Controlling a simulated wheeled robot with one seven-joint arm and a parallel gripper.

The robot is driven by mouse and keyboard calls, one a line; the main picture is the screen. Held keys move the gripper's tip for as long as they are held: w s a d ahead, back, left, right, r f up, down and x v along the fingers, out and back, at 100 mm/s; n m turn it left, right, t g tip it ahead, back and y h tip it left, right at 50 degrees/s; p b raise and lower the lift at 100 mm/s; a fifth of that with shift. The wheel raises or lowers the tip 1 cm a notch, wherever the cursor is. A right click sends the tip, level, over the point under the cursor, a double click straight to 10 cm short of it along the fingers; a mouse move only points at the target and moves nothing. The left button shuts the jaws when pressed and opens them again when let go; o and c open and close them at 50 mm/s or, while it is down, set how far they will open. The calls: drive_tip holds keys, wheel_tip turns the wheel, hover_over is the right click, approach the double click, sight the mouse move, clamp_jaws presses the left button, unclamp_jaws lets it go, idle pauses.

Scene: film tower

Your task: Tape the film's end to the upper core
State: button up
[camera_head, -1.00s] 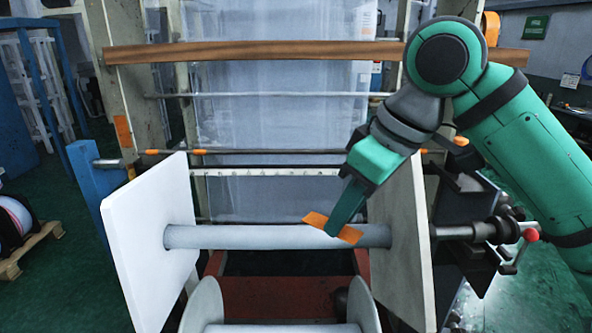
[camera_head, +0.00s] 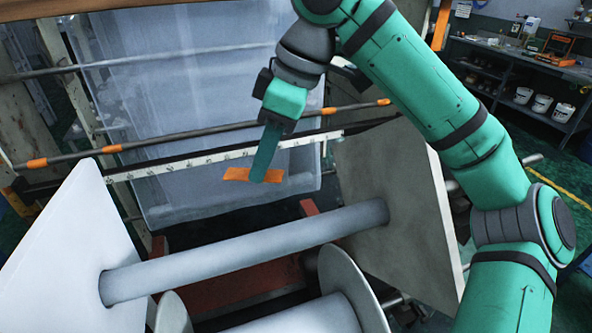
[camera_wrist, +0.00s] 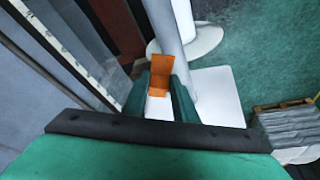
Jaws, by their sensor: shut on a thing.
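My gripper (camera_head: 266,176) is shut on a strip of orange tape (camera_head: 238,175), which sticks out to both sides of the fingers. In the wrist view the tape (camera_wrist: 161,68) stands between the fingertips (camera_wrist: 160,92). The film (camera_head: 150,110) hangs as a wide translucent sheet behind the gripper. Its lower end (camera_head: 175,211) hangs free behind the upper core. The upper core (camera_head: 240,253) is a bare pale grey tube between two square plates. In the head view the tape appears above the core and in front of the film; the wrist view shows the core (camera_wrist: 172,30) beyond the tape.
A white plate (camera_head: 75,250) stands at the core's left end and a grey plate (camera_head: 395,200) at its right. A lower roll (camera_head: 305,315) with round flanges sits in front. A ruled bar (camera_head: 190,162) and a rod with orange bands (camera_head: 200,136) cross the film.

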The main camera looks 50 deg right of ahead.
drive_tip(key=shift+s+d+f+n+g+y, duration=0.3)
drive_tip(key=shift+s+d+f+n, duration=0.5)
drive_tip(key=shift+f, duration=1.4)
drive_tip(key=shift+s+d+f+n+g+y, duration=0.15)
drive_tip(key=shift+s+d+f+n+y, duration=0.25)
drive_tip(key=shift+d+f+n, duration=1.3)
drive_tip(key=shift+s+d+f+n+g+y, duration=0.25)
drive_tip(key=shift+s+d+f, duration=0.4)
drive_tip(key=shift+f, duration=2.1)
drive_tip(key=shift+w+a+f, duration=0.1)
drive_tip(key=shift+w, duration=0.05)
drive_tip(key=shift+s, duration=0.25)
drive_tip(key=shift+w+f, duration=0.1)
drive_tip(key=shift+w, duration=0.1)
drive_tip(key=shift+s+f, duration=0.1)
drive_tip(key=shift+f, duration=0.35)
drive_tip(key=o, duration=1.1)
